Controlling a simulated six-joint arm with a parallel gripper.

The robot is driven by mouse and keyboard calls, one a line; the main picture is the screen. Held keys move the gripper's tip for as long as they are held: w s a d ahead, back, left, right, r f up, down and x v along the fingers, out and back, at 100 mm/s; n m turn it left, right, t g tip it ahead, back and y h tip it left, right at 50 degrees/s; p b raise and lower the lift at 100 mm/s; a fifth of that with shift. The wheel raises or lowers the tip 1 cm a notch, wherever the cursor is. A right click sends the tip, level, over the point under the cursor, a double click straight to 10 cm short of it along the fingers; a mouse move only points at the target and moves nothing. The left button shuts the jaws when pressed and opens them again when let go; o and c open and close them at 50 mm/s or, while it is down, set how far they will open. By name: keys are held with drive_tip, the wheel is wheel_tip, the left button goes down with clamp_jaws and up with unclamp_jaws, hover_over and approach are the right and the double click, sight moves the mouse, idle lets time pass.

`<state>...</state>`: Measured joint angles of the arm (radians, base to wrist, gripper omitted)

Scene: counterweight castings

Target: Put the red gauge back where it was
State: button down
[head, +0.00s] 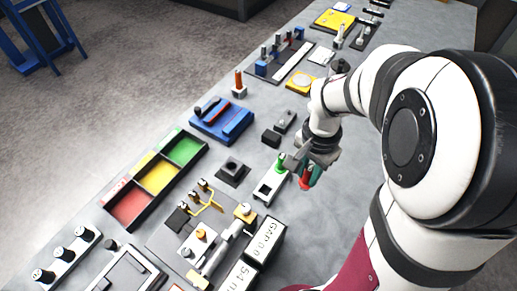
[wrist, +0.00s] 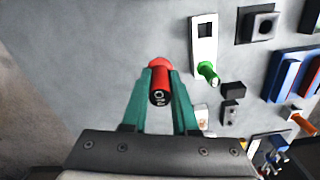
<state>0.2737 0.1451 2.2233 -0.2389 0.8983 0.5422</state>
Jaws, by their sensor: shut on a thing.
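The red gauge (wrist: 160,88) is a short red cylinder with a black marked end, between the teal fingers of my gripper (wrist: 159,76). The gripper is shut on it. In the head view the red gauge (head: 304,181) shows partly behind the fingers, over the table right of a white block (head: 264,196). That block has a dark square opening. A green gauge (head: 281,161) stands at the block's far end. In the wrist view, the white block (wrist: 203,27) and green gauge (wrist: 207,72) lie up and right of the gripper. The gap under the red gauge is unclear.
A black block with a socket (head: 232,170) stands left of the white block. A tray with red, yellow and green compartments (head: 124,223) is farther left. Small black blocks (head: 271,137) and a blue fixture (head: 225,124) lie beyond. Bare table lies left of the gripper in the wrist view.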

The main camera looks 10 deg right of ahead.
drive_tip(key=shift+w+a+f, duration=0.8)
drive_tip(key=shift+a+f, duration=0.6)
drive_tip(key=shift+f, duration=0.2)
drive_tip(key=shift+w+a+f, duration=0.85)
drive_tip(key=shift+a+f, duration=0.5)
drive_tip(key=shift+f, duration=0.3)
drive_tip(key=shift+w+a+f, duration=0.8)
drive_tip(key=shift+a+f, duration=0.6)
drive_tip(key=shift+f, duration=0.2)
drive_tip(key=shift+f, duration=0.1)
drive_tip(key=shift+f, duration=0.15)
drive_tip(key=c, duration=0.7)
unclamp_jaws()
